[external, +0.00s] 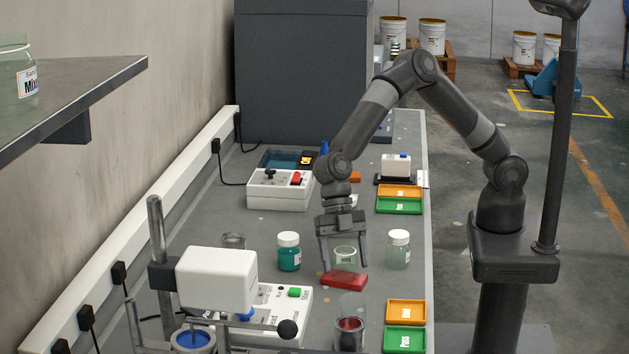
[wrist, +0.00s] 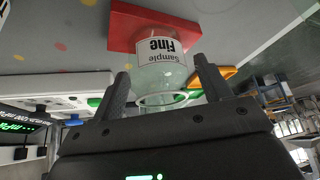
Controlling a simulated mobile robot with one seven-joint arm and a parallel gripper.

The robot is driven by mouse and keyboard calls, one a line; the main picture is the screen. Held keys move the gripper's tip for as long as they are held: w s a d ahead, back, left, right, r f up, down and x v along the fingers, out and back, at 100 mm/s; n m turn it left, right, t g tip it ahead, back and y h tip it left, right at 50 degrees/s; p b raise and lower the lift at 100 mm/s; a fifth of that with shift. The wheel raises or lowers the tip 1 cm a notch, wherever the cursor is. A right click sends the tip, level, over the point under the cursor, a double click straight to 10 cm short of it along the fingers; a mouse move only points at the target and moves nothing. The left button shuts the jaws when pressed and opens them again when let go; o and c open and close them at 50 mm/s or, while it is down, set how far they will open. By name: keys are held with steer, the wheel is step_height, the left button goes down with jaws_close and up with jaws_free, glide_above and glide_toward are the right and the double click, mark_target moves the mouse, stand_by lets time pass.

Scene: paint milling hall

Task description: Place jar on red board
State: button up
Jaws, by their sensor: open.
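A clear, greenish open glass jar (external: 345,256) stands upright at the red board (external: 344,281) in the external view. In the wrist view the jar (wrist: 163,72) has a white label reading "Sample Fine", and its base overlaps the red board (wrist: 122,27). It looks as if it rests on the board, but the exact contact is hard to tell. My gripper (external: 343,264) points down over the jar with its fingers apart on either side. In the wrist view the jar's rim lies between the open fingers, with clear gaps to them.
A teal jar with a white lid (external: 289,252) stands to the left and a pale lidded jar (external: 398,250) to the right. A glass beaker with red contents (external: 350,334) is in front. Orange (external: 406,312) and green trays (external: 404,340) lie at the front right.

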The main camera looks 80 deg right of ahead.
steer(key=v, duration=1.2)
steer(key=shift+r, duration=0.2)
steer(key=s+d+r+m+t+h, duration=0.2)
steer(key=d+m, duration=0.2)
steer(key=d, duration=0.5)
steer(key=s+d+r+m+t+h, duration=0.1)
steer(key=s+d+r+m+t, duration=0.2)
steer(key=d, duration=0.6)
steer(key=s+d+r+m+h, duration=0.2)
steer(key=d+m, duration=0.3)
steer(key=d, duration=0.4)
steer(key=s+d+m+t, duration=0.3)
steer(key=s+d+m, duration=0.7)
steer(key=s+d, duration=0.4)
steer(key=shift+s+d+f+m+h, duration=0.2)
steer(key=shift+d+f+m+h, duration=0.1)
steer(key=shift+d, duration=0.9)
